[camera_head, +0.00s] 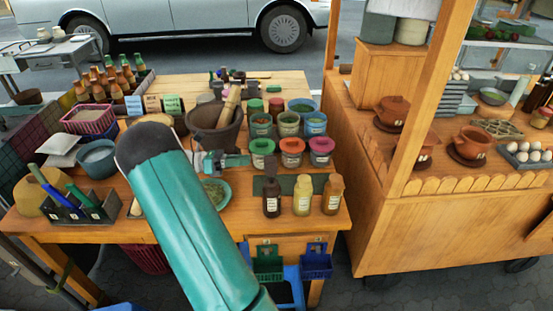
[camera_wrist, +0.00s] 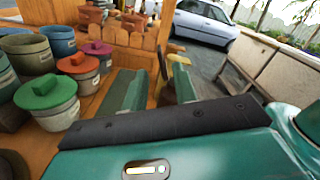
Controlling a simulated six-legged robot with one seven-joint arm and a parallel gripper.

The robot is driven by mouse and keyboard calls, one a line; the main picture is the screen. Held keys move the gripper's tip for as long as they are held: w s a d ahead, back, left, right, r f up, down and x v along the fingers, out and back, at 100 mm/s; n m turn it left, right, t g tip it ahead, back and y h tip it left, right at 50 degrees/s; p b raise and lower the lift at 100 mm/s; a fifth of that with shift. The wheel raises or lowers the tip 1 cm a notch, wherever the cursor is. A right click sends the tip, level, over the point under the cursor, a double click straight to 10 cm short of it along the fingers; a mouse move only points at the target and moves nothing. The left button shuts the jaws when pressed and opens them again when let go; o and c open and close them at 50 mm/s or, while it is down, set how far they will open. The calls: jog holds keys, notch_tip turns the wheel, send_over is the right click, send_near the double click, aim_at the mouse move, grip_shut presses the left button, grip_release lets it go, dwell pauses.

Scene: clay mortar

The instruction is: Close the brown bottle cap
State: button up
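A dark brown bottle (camera_head: 272,200) with a pale label stands upright near the front edge of the wooden table, left end of a row of three. A yellowish bottle (camera_head: 303,197) and an amber bottle (camera_head: 333,197) stand beside it. My gripper (camera_head: 224,162) is above the table, left of and behind the bottles, partly hidden by my arm. In the wrist view my gripper (camera_wrist: 153,92) has its two teal fingers apart. I see nothing clearly held. The brown bottle is not identifiable there.
Lidded jars (camera_head: 291,151) and open pots (camera_head: 288,123) stand behind the bottles. A mortar (camera_head: 213,127) with a pestle and a small green bowl (camera_head: 216,192) are near my gripper. A wooden cart (camera_head: 450,230) stands at right. The tabletop just before the bottles is narrow.

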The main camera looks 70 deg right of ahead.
aim_at(271, 166)
jog(key=x, duration=1.1)
grip_shut()
